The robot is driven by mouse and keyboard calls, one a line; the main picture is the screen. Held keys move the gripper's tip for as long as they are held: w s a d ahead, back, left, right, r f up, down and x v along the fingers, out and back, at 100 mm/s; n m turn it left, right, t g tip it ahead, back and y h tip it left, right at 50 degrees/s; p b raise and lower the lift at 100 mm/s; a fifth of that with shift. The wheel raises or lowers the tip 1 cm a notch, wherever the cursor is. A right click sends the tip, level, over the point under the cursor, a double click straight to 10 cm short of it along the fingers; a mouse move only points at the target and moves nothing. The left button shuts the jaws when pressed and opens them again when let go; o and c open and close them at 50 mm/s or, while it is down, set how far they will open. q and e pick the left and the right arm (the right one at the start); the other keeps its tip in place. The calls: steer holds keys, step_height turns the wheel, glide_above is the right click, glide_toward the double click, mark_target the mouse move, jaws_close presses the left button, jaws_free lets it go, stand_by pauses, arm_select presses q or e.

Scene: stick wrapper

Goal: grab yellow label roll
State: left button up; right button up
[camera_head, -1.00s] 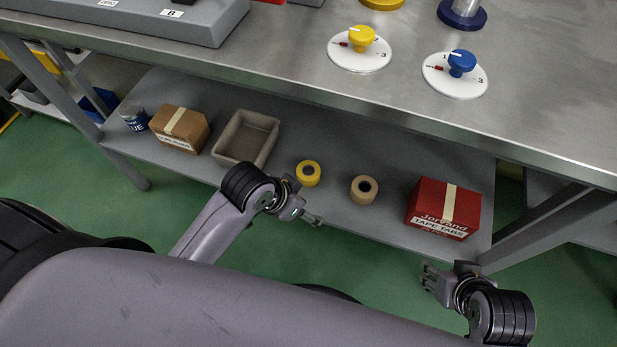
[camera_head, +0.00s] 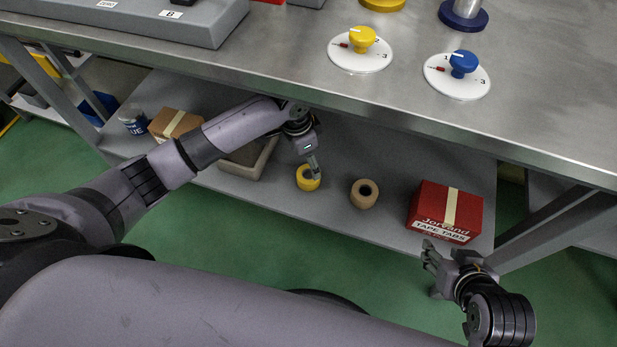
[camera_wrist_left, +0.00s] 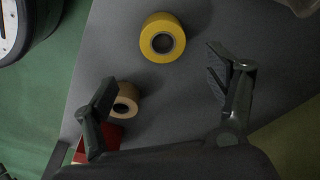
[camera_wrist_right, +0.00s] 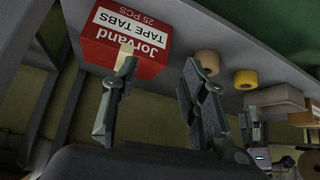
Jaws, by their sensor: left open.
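The yellow label roll (camera_head: 304,183) lies on the grey lower shelf under the steel bench. In the left wrist view the roll (camera_wrist_left: 151,47) shows whole, ahead of and between my open fingers. My left gripper (camera_head: 316,170) reaches over the shelf just above the roll and partly covers it in the head view. Its fingers (camera_wrist_left: 165,90) are apart with nothing between them. My right gripper (camera_head: 430,254) hangs in front of the shelf near the red box. Its fingers (camera_wrist_right: 155,95) are apart and empty. The yellow roll also shows in the right wrist view (camera_wrist_right: 245,79).
A tan roll (camera_head: 364,194) lies right of the yellow one. A red tape tabs box (camera_head: 430,208) stands further right. A grey bin (camera_head: 262,165), a cardboard box (camera_head: 172,122) and a blue-labelled can (camera_head: 133,120) are at left. The bench edge (camera_head: 400,125) overhangs the shelf.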

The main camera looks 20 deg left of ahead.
mark_target(308, 174)
arm_select(q)
steer(key=f, duration=0.1)
steer(key=f+b, duration=0.1)
steer(key=f, duration=0.2)
steer(key=shift+w+d+f+b, duration=0.2)
steer(key=shift+w+f+b, duration=0.05)
steer(key=shift+f+b, duration=0.1)
steer(key=shift+f, duration=0.25)
steer(key=shift+w+a+f+b, duration=0.1)
steer(key=shift+a+f+b, duration=0.1)
steer(key=shift+f+b, duration=0.8)
step_height(308, 174, down, 3)
steer(key=shift+w+d+r+b, duration=0.1)
steer(key=shift+w+b, duration=0.05)
steer(key=shift+b, duration=0.35)
arm_select(e)
steer(key=w+a+r+t+y, duration=0.2)
steer(key=w+r+t, duration=0.2)
steer(key=r, duration=0.5)
steer(key=w+a+r+t+y, duration=0.2)
steer(key=w+r+t, duration=0.3)
steer(key=r+t, duration=0.4)
steer(key=shift+w+a+r+n, duration=0.2)
steer(key=shift+a+r+n, duration=0.1)
steer(key=shift+a+r, duration=0.35)
arm_select(q)
steer(key=c, duration=1.3)
